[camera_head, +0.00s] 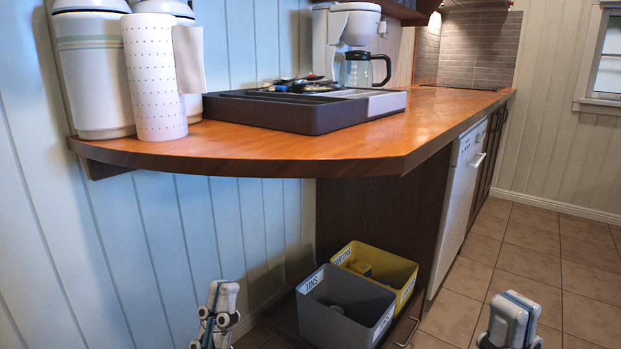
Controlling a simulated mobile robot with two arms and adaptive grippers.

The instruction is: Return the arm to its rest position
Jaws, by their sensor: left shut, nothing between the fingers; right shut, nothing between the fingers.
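My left gripper (223,297) shows at the bottom, left of the grey bin, low and in front of the counter. It is shut and empty. My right gripper (516,308) shows at the bottom right, over the floor tiles. It is also shut and empty, and clear of the counter. Both arms are mostly out of the picture below. The dark utensil tray (300,114) lies on the wooden counter (240,148), well above and behind both grippers, with utensils (290,84) in it.
A paper towel roll (154,80) and white canisters (92,75) stand at the counter's left end. A coffee maker (355,40) stands behind the tray. A grey bin (340,325) and a yellow bin (403,272) sit below the counter. The tiled floor (545,265) at right is free.

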